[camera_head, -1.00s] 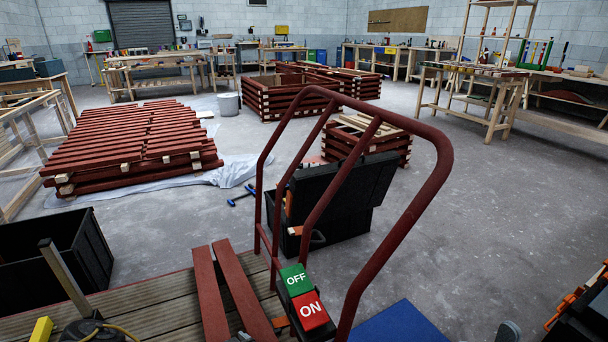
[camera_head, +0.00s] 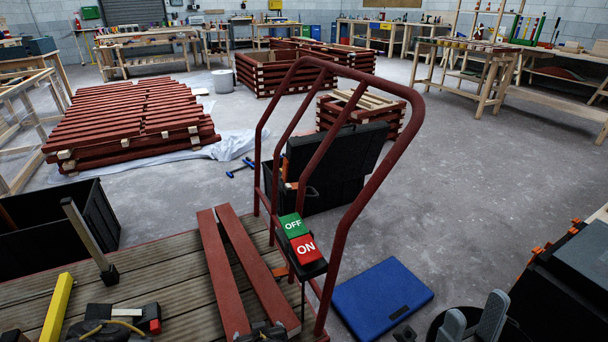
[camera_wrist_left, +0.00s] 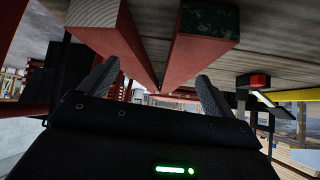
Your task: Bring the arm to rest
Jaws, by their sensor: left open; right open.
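My right gripper (camera_head: 474,318) is at the bottom right of the head view, beside the cart. Its two grey fingers stand apart with nothing between them. My left gripper (camera_wrist_left: 155,80) shows in its own wrist view, with its fingers spread and no object held between them. Two red battens (camera_head: 222,275) lie side by side on the slatted cart deck (camera_head: 150,255). They also show in the left wrist view (camera_wrist_left: 128,35), close to the left fingers; I cannot tell whether they touch. One batten end is bare wood, the other dark.
The cart's red rail (camera_head: 385,190) rises beside the OFF/ON switch box (camera_head: 302,243). A blue case (camera_head: 382,298) lies on the floor right of it. Open black toolboxes (camera_head: 55,235) stand around. A batten stack (camera_head: 130,120) is at left. The floor at centre right is clear.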

